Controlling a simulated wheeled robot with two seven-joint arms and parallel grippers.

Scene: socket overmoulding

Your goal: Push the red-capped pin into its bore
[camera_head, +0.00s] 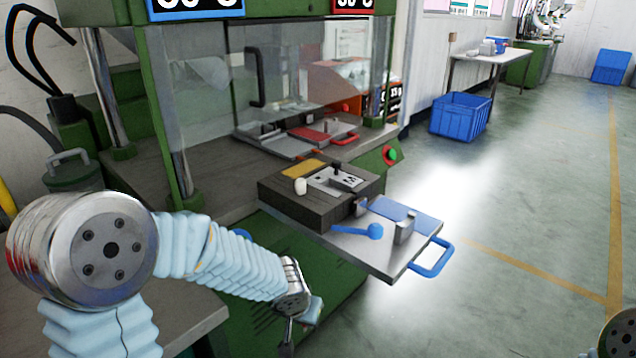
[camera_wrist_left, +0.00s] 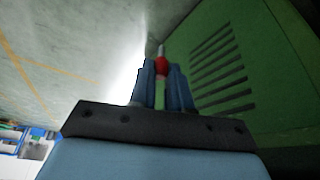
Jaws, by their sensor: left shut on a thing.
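The red-capped pin (camera_wrist_left: 162,66) is between the two fingers of my left gripper (camera_wrist_left: 161,84) in the left wrist view, its thin metal shaft pointing away from the palm. In the head view my left gripper (camera_head: 288,328) hangs low beside the green machine base, in front of and below the dark mould block (camera_head: 290,206); the pin cannot be made out there. The block carries a metal insert (camera_head: 334,181) with small dark openings; which one is the pin's bore I cannot tell. My right gripper is not in view.
A metal plate (camera_head: 360,247) with a blue handle (camera_head: 433,258) juts out to the right of the block. A white peg (camera_head: 300,186) stands on the block. Behind is the green press with a red-handled plate (camera_head: 318,134). The floor at right is open; a blue crate (camera_head: 460,117) stands farther back.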

